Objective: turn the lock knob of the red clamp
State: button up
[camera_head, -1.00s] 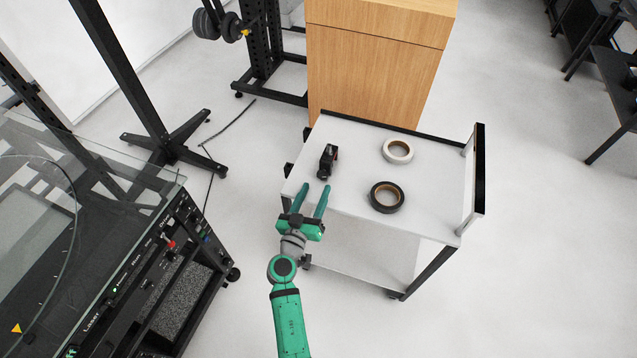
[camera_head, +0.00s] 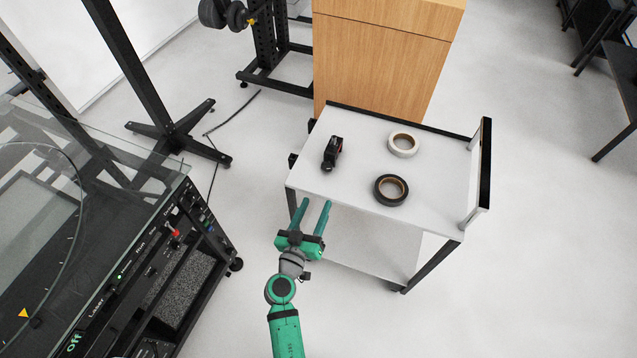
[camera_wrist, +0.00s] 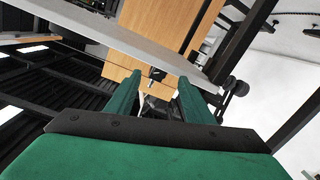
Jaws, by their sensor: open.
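In the wrist view the open fingers (camera_wrist: 158,88) frame a small dark thing (camera_wrist: 157,74) that I cannot identify surely.
The white cart (camera_head: 300,178) also carries a white tape roll (camera_head: 403,144) and a black tape roll (camera_head: 391,190), right of the clamp. A wooden cabinet (camera_head: 385,60) stands behind it. A glass-topped machine (camera_head: 130,250) is at the left. Open floor lies right of the cart.

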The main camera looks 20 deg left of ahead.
jog(key=s+d+f+g, duration=0.2)
jog(key=s+d+f, duration=0.35)
jog(key=s, duration=0.25)
jog(key=s+d+r+m, duration=0.1)
jog(key=s+d+r, duration=0.15)
jog(key=s, duration=0.35)
jog(key=s+d+r+y, duration=0.1)
jog(key=s+d+r, duration=0.1)
jog(key=s+d, duration=0.35)
jog(key=s+d+r+m, duration=0.1)
jog(key=s+d+r, duration=0.1)
jog(key=s, duration=0.6)
jog(key=m+t+h, duration=0.1)
jog(key=m+t, duration=0.2)
send_near(326, 169)
jog(key=w, duration=0.8)
jog(key=shift+w+a+r, duration=0.1)
jog(key=shift+w+r, duration=0.25)
